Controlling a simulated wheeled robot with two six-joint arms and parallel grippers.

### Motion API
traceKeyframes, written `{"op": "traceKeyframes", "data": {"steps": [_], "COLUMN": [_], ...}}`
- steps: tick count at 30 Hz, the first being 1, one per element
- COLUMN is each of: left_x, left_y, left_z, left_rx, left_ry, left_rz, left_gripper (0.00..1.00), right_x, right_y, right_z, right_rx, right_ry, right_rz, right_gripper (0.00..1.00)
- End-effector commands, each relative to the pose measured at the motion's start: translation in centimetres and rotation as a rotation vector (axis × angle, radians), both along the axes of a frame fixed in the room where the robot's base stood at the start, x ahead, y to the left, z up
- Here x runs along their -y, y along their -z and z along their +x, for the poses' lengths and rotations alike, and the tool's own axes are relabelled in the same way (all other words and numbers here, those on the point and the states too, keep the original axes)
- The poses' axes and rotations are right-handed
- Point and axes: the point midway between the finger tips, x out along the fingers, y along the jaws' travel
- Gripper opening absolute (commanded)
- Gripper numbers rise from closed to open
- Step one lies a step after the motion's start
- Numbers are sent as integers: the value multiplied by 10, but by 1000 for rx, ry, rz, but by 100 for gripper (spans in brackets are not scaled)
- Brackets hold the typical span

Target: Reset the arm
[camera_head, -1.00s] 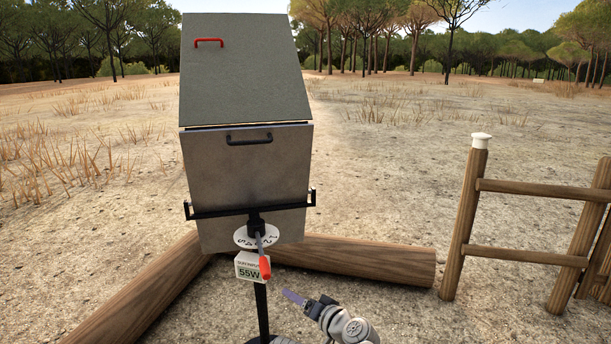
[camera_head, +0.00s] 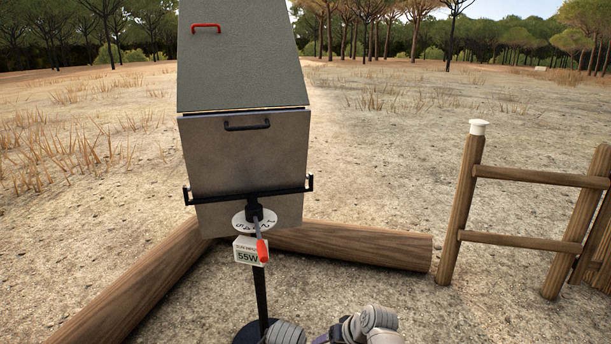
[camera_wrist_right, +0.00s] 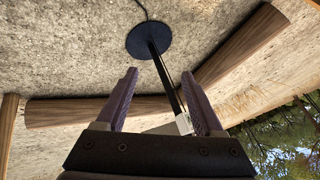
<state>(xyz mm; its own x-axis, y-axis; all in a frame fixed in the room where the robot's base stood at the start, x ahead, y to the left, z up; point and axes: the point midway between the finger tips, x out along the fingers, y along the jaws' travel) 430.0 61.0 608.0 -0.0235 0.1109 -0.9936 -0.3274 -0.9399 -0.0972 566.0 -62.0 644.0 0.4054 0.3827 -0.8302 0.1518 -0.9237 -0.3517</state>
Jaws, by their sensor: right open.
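My right arm (camera_head: 368,326) shows at the bottom edge of the head view, folded low, in front of and right of the stand. Its gripper is mostly cut off there. In the right wrist view my right gripper (camera_wrist_right: 160,73) is open, with two purple fingers apart and nothing held between them. The stand's black pole (camera_wrist_right: 165,75) shows behind the fingers, and its round dark base (camera_wrist_right: 149,41) is beyond the tips. Whether the pole touches a finger cannot be told. A grey ribbed part shows left of the arm. My left gripper is not in view.
A grey box (camera_head: 245,165) with a sloped lid stands on the pole. Below it are a white dial (camera_head: 245,221), a red-tipped lever (camera_head: 262,250) and a 55W sign (camera_head: 249,254). Logs (camera_head: 350,246) lie behind; a wooden fence (camera_head: 460,210) stands right. Open ground lies between.

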Motion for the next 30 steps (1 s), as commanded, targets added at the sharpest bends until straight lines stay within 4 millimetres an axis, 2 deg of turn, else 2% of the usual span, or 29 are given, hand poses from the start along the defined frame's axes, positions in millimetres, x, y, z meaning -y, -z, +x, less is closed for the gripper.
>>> {"op": "traceKeyframes", "data": {"steps": [6,12,15,23,30], "left_x": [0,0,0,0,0], "left_y": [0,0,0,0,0], "left_z": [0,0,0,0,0], "left_rx": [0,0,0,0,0], "left_ry": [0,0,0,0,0], "left_rz": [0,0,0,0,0], "left_gripper": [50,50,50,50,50], "right_x": [60,110,88,43,3], "right_y": [28,37,37,37,36], "right_z": [-42,-78,-85,-106,-132], "right_rx": [-212,-383,-387,-401,-411], "right_ry": [30,90,33,-96,-221], "right_rz": [-220,-393,-415,-483,-555], "right_gripper": [69,69,69,69,69]}}
